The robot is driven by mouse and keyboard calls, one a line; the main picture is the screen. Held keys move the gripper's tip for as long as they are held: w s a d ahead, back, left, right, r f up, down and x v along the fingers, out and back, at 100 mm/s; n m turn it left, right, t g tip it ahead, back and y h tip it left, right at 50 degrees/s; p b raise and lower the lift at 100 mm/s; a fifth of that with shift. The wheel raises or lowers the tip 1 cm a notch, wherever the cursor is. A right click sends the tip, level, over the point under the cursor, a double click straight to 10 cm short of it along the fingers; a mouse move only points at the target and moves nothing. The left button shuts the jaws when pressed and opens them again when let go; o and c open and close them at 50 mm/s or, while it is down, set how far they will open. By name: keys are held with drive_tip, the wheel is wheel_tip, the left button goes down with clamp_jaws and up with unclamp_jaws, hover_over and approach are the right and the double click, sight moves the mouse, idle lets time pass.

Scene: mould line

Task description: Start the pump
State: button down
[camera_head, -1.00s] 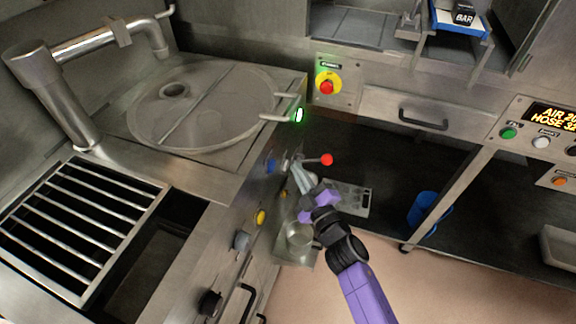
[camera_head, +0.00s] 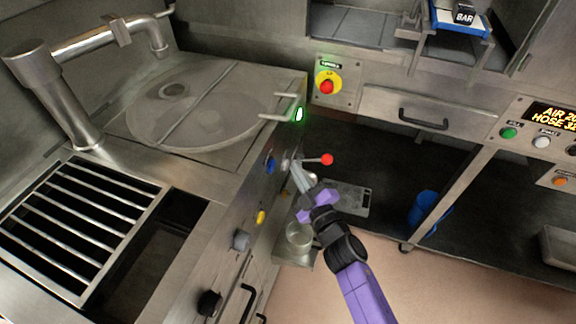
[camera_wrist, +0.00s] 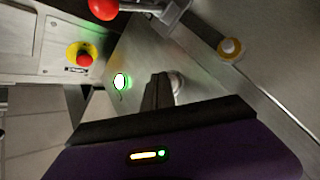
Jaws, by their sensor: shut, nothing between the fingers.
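My gripper (camera_head: 297,174) is shut and empty, reaching to the front panel of the steel kettle unit (camera_head: 225,200). Its fingertips show near the red-ball lever (camera_head: 326,159) and right of a blue button (camera_head: 270,165). In the wrist view the dark closed fingers (camera_wrist: 158,92) point at the panel and partly cover a pale round fitting (camera_wrist: 178,86). I cannot tell whether they touch it. A green-lit button or lamp (camera_head: 299,115) glows on the panel; it also shows in the wrist view (camera_wrist: 120,81). No readable label marks a pump control.
A red emergency stop (camera_head: 327,87) on a yellow plate is behind the lever. A yellow button (camera_head: 261,217), grey knob (camera_head: 241,240) and black knob (camera_head: 209,303) line the panel nearer me. A right-hand panel has a green button (camera_head: 508,133). A blue bin (camera_head: 424,206) stands under the counter.

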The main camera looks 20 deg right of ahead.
drive_tip(key=shift+w+a, duration=0.2)
drive_tip(key=shift+a, duration=0.05)
drive_tip(key=shift+r, duration=0.1)
drive_tip(key=shift+s+d, duration=0.25)
drive_tip(key=shift+d, duration=0.1)
drive_tip(key=shift+s+d+p, duration=0.1)
drive_tip(key=shift+p, duration=0.3)
drive_tip(key=s+d+p, duration=0.1)
drive_tip(key=d+p, duration=0.1)
drive_tip(key=s+d+p, duration=0.2)
drive_tip(key=shift+s+d, duration=0.2)
drive_tip(key=shift+d, duration=0.15)
